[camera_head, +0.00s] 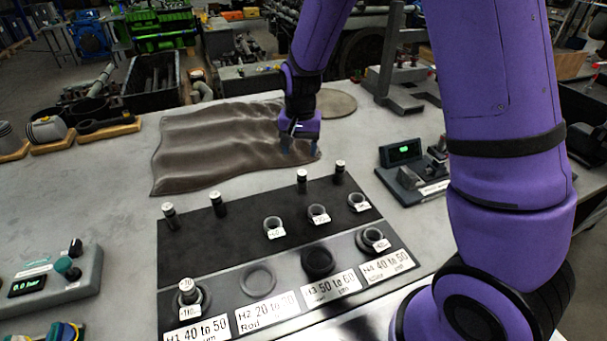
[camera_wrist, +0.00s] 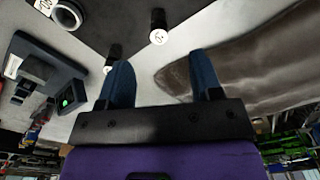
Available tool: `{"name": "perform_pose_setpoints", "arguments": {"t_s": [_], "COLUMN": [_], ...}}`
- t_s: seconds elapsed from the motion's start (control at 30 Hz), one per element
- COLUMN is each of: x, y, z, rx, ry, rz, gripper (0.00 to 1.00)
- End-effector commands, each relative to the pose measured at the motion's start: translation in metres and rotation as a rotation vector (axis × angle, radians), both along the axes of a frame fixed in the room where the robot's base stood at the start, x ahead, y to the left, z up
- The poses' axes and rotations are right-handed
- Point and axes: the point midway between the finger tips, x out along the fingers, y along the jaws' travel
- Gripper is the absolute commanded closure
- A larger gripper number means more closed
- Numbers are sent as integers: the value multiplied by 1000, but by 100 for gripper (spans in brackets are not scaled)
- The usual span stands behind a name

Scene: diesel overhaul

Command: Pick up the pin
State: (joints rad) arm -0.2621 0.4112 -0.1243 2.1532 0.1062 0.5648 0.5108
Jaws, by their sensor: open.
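Several small dark pins with pale tops stand upright along the back of a black board (camera_head: 240,235). On the right are one pin (camera_head: 302,181) and another pin (camera_head: 340,172); on the left are two more, a pin (camera_head: 169,215) and a pin (camera_head: 217,205). Another pin (camera_head: 186,291) stands in a ring at station H1. My gripper (camera_head: 299,150) is open and empty, over the brown cloth behind the board. In the wrist view my gripper (camera_wrist: 161,72) has one pin (camera_wrist: 158,27) ahead between its fingers and another pin (camera_wrist: 112,56) by the left finger.
Several tagged rings, such as one ring (camera_head: 318,215), sit on the board. A wrinkled brown cloth (camera_head: 215,145) lies behind it. A grey device with a green display (camera_head: 404,153) stands right, a gauge box (camera_head: 50,280) left.

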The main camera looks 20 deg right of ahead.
Motion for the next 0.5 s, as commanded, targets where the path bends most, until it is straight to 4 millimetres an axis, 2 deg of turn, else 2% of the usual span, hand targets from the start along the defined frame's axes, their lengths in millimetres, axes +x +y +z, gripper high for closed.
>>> {"name": "perform_pose_setpoints", "arguments": {"t_s": [0.03,0.27,0.5], "x": [2,6,6], "y": [2,3,2], "z": [-9,-31,-65], "rx": [-4,-10,-10], "ry": [8,20,20], "rz": [-5,-19,-19], "gripper": [41,41,41]}}
